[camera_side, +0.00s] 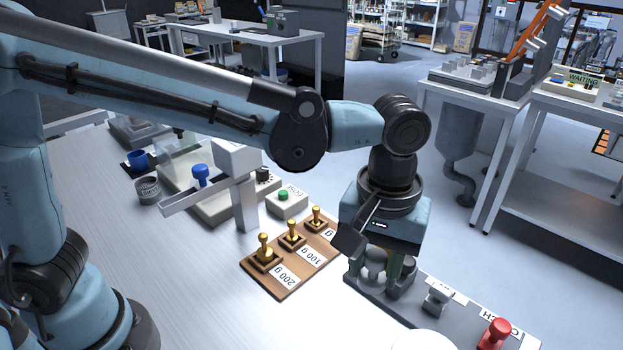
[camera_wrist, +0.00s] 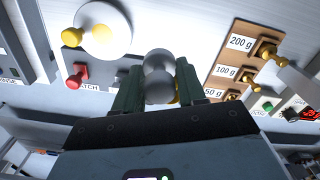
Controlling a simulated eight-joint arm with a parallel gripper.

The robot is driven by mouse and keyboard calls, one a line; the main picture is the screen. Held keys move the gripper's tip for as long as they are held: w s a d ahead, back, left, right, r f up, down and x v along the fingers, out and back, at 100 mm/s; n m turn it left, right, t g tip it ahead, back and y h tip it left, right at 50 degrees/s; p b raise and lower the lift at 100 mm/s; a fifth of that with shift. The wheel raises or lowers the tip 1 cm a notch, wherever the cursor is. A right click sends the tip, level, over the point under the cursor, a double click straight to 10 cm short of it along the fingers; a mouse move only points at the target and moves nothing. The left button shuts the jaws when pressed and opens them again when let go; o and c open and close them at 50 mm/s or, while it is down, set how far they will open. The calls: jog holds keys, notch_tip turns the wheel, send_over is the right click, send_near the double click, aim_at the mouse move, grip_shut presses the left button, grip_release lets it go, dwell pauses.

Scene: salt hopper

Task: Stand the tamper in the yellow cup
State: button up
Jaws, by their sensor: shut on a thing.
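My gripper (camera_side: 378,268) is shut on a grey, rounded piece that looks like the tamper (camera_side: 376,257), held above the grey board. In the wrist view the same grey piece (camera_wrist: 158,75) sits between the two dark green fingers (camera_wrist: 157,92), with a narrow strip of yellow showing beside it. A small yellow thing (camera_wrist: 103,33) lies against a white round dish (camera_wrist: 122,20) at the top left of the wrist view. I cannot tell whether either yellow patch is the yellow cup. No yellow cup shows clearly in the side view, where my gripper hides part of the board.
A wooden rack (camera_side: 283,282) with brass weights stands left of my gripper. The table's left front is clear.

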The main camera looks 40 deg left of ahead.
jog(key=w+a+n, duration=0.4)
jog(key=w+n, duration=0.1)
jog(key=w, duration=0.6)
jog(key=shift+a+f, duration=0.2)
jog(key=shift+f, duration=0.15)
jog(key=shift+f, duration=0.1)
jog(key=shift+f, duration=2.5)
